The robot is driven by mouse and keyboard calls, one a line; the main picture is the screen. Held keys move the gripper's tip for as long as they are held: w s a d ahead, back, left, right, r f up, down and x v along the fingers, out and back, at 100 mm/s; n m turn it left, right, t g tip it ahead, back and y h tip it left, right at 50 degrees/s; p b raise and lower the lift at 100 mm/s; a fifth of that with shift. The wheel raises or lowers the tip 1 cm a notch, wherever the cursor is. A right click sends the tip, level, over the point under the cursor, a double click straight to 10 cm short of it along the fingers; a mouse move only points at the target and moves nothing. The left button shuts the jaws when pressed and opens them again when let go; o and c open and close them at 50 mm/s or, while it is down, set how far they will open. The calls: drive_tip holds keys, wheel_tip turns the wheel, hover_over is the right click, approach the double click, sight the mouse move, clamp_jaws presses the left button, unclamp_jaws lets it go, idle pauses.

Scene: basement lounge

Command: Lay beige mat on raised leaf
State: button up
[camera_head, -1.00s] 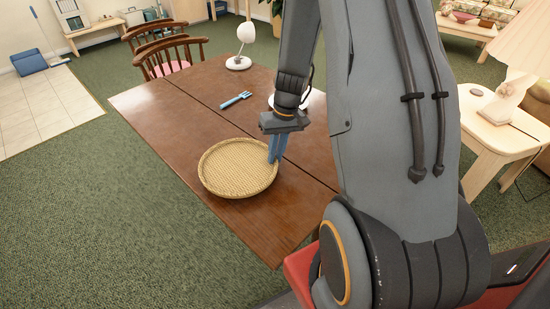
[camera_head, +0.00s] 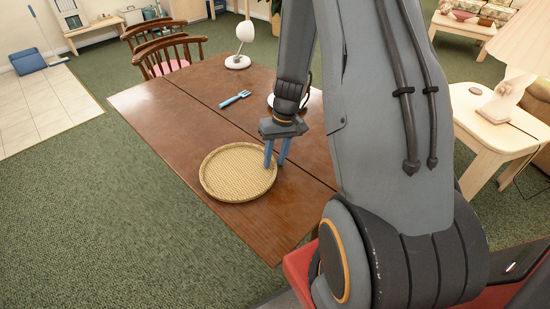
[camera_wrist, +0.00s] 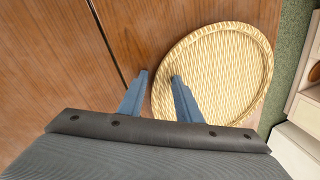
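The beige mat (camera_head: 235,173), a round woven piece with a raised rim, lies flat on the near-left leaf (camera_head: 150,112) of the brown wooden table. The leaf is level with the rest of the tabletop, and a dark seam runs along its inner side. My gripper (camera_head: 276,164) is open at the mat's right rim. In the wrist view, the gripper (camera_wrist: 159,75) has one fingertip outside the rim and the other over the mat (camera_wrist: 225,70). Finger contact with the rim cannot be told.
A white dish (camera_head: 272,101) is partly hidden behind my arm. Wooden chairs (camera_head: 170,50) stand at the far edge. A side table (camera_head: 490,135) is at the right.

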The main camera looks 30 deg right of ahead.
wheel_tip(320, 180, up, 12)
drive_tip(key=d+f+b, duration=0.1)
drive_tip(key=d+b, duration=0.1)
drive_tip(key=s+a+r+n+h, duration=0.1)
drive_tip(key=s+a+r, duration=0.3)
drive_tip(key=s+a, duration=0.9)
drive_tip(key=shift+s+a+h, duration=0.2)
drive_tip(key=shift+s+h, duration=0.2)
drive_tip(key=shift+h, duration=0.1)
